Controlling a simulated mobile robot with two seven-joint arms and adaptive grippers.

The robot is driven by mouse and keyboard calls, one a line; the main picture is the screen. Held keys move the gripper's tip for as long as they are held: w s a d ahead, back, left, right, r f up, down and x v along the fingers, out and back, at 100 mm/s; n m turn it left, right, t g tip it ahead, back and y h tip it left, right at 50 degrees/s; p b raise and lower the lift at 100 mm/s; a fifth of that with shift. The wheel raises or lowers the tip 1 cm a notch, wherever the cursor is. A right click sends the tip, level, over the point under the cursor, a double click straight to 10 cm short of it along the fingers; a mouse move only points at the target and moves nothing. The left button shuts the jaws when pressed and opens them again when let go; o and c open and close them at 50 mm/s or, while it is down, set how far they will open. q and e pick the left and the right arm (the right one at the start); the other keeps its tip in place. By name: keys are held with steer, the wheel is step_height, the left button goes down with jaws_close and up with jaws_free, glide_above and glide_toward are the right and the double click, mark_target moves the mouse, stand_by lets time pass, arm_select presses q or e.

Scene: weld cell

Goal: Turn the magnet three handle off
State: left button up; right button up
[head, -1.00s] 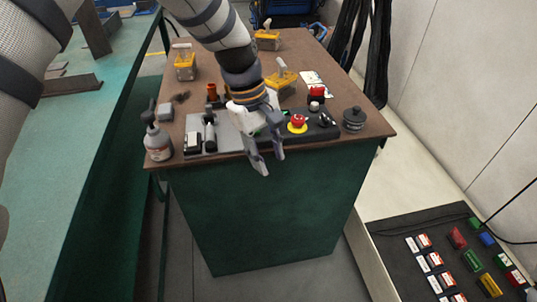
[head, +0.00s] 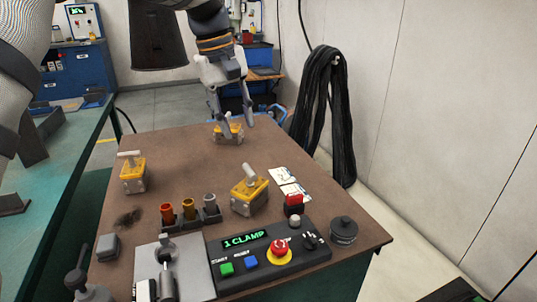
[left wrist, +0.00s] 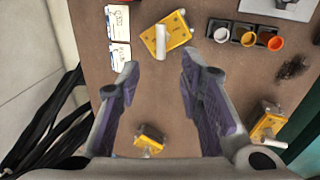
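Three yellow magnets with pale handles sit on the brown table: the far magnet (head: 228,136), the left magnet (head: 132,183) and the middle magnet (head: 250,200). I cannot read which is number three. My left gripper (head: 234,118) is open and empty, pointing down at the far magnet and partly covering it. In the left wrist view, the far magnet (left wrist: 149,138) shows between the spread fingers of the gripper (left wrist: 160,68), apart from them. The middle magnet (left wrist: 178,35) is beyond the fingertips and the left magnet (left wrist: 268,127) is to the right. My right gripper is not in view.
A control panel (head: 300,258) with a display reading "1 CLAMP" and a red stop button (head: 280,250) stands at the table's front. A rack of coloured cups (head: 190,222), white cards (head: 285,175) and a dark knob (head: 343,230) are nearby. Black hoses (head: 325,110) hang right.

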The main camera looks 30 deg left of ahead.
mark_target(250, 171)
arm_select(q)
steer(key=f, duration=0.4)
steer(key=w+d+f, duration=0.1)
steer(key=f, duration=0.6)
steer(key=shift+w+d+f, duration=0.25)
steer(key=shift+f, duration=0.05)
jaws_close()
